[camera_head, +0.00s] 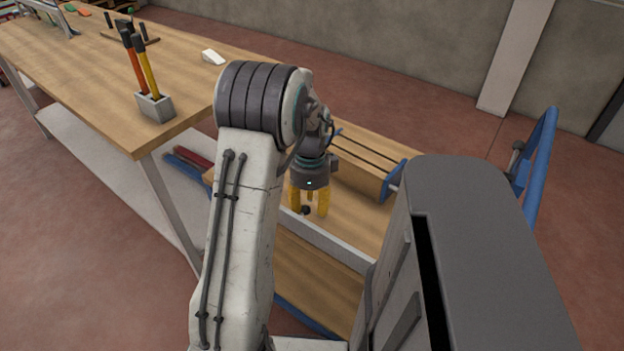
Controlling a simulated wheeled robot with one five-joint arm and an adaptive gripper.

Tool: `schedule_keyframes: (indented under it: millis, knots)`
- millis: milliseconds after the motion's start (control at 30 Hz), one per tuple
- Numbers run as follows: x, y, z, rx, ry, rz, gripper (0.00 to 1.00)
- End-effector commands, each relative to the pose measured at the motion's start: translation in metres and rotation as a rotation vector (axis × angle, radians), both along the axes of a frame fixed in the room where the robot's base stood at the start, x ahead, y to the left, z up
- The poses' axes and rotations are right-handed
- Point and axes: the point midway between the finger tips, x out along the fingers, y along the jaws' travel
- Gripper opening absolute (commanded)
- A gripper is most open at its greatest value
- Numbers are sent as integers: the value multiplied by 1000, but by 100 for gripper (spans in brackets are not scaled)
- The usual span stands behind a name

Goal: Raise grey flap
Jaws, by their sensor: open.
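My gripper (309,208) has yellow fingers that point down, spread apart. It hangs over a lower wooden surface (355,236) at the middle of the view. A small dark knob-like shape (305,210) shows between the fingertips; I cannot tell whether they touch it. A light grey strip (342,250) runs along the near edge of this surface, just below and right of the fingers. I cannot tell whether this strip is the grey flap. No raised grey flap can be made out, and my arm hides part of the area.
A long wooden workbench (85,85) stands at the left, with a grey block (156,107) holding orange and yellow handled tools. A wooden unit with dark rails (365,155) and a blue bracket (394,180) stands behind the gripper. A blue tubular frame (542,160) rises at the right.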

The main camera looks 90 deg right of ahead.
Motion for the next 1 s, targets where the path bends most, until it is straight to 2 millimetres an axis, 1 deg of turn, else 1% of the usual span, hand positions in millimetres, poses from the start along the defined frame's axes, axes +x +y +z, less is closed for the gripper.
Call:
schedule_keyframes:
  millis: [33,300,533,733,1000]
  knots:
    - [0,1,6,5,-1,0,49]
    - [-3,-5,57,-18,3,-3,49]
    - [-5,-9,92,-29,5,-4,49]
    - [-6,-10,110,-33,5,-5,49]
    - [-6,-11,116,-34,6,-5,49]
